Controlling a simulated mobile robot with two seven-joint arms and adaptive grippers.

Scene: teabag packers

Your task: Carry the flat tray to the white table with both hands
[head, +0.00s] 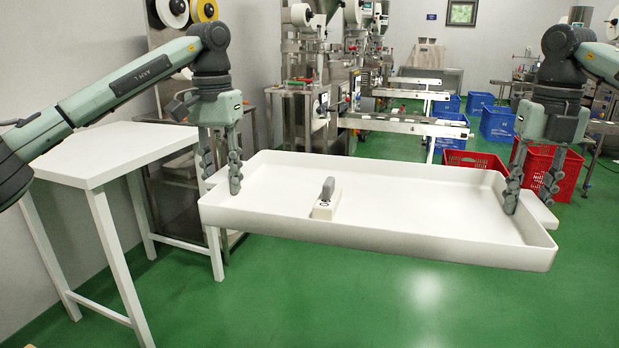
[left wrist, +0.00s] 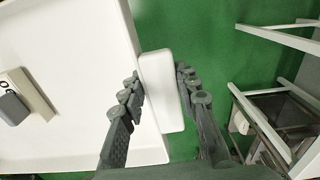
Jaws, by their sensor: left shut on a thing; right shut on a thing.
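The flat tray (head: 420,200) is white, wide and shallow, and hangs level above the green floor. My left gripper (head: 221,178) is shut on its left end. In the left wrist view the fingers of my left gripper (left wrist: 157,95) stand on both sides of a white handle block (left wrist: 162,85) on the tray's edge. My right gripper (head: 530,192) is shut on the tray's right end, where part of a handle (head: 537,212) shows. The white table (head: 110,150) stands at the left, its top bare, close to the tray's left end.
A small white and grey device (head: 326,203) lies inside the tray; it also shows in the left wrist view (left wrist: 22,95). Packing machines (head: 320,105) stand behind. Red crates (head: 545,170) and blue crates (head: 497,123) are at the back right. The floor in front is clear.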

